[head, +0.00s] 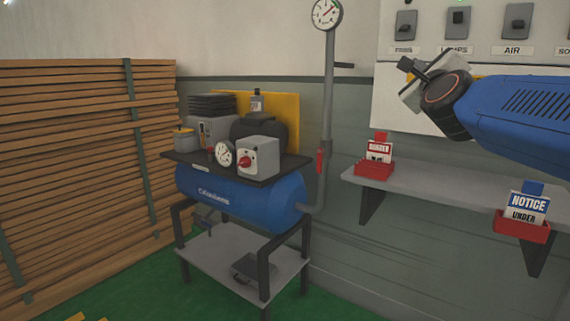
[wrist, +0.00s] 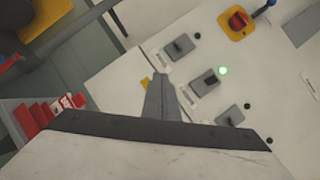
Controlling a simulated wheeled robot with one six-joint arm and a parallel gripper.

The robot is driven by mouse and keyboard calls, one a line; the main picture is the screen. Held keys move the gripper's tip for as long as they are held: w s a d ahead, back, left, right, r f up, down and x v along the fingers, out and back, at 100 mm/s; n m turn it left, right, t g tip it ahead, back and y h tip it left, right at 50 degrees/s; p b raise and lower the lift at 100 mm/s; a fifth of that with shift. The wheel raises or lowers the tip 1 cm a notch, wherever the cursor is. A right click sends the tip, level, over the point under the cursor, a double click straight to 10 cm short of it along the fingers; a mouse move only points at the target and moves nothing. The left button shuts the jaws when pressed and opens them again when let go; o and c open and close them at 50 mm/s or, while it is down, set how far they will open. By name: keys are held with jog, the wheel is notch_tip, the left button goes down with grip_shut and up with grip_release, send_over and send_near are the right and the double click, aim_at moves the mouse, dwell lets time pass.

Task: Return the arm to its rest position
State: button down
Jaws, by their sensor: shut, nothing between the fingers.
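My blue arm reaches in from the right in the head view, in front of the wall panel. My gripper (head: 406,64) is at its end, a grey-white block with dark fingers pointing left, over the lower part of the switch panel (head: 388,30). In the wrist view the fingers (wrist: 160,85) are together with nothing between them. The switch panel (wrist: 120,85) lies beyond them, tilted in the picture, with several grey switches and one lit green light (wrist: 223,71).
A shelf (head: 430,188) below my arm holds a red DANGER tag holder (head: 374,170) and a red NOTICE tag holder (head: 522,232). A blue compressor (head: 240,196) on a stand is left of it, with a pipe and gauge (head: 326,13). Stacked wooden boards (head: 70,170) stand far left.

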jog(key=s+a+f+n+g+y, duration=0.2)
jog(key=s+f+n+g, duration=0.15)
jog(key=f+n, duration=0.4)
jog(key=s+a+f+n+g+y, duration=0.25)
jog(key=s+f+n, duration=0.2)
jog(key=f, duration=0.65)
jog(key=s+a+f+n+g+y, duration=0.1)
jog(key=s+a+f+n+g, duration=0.2)
jog(key=f+n, duration=0.45)
jog(key=s+d+f+n+g+h, duration=0.1)
jog(key=s+d+f+n+g, duration=0.3)
jog(key=s+f, duration=1.6)
notch_tip(320, 180, down, 3)
jog(key=n+g, duration=0.2)
jog(key=n, duration=0.2)
jog(key=shift+s+r+n+g, duration=0.2)
jog(key=shift+n+g, duration=0.15)
jog(key=shift+g, duration=0.05)
jog(key=shift+h, duration=0.25)
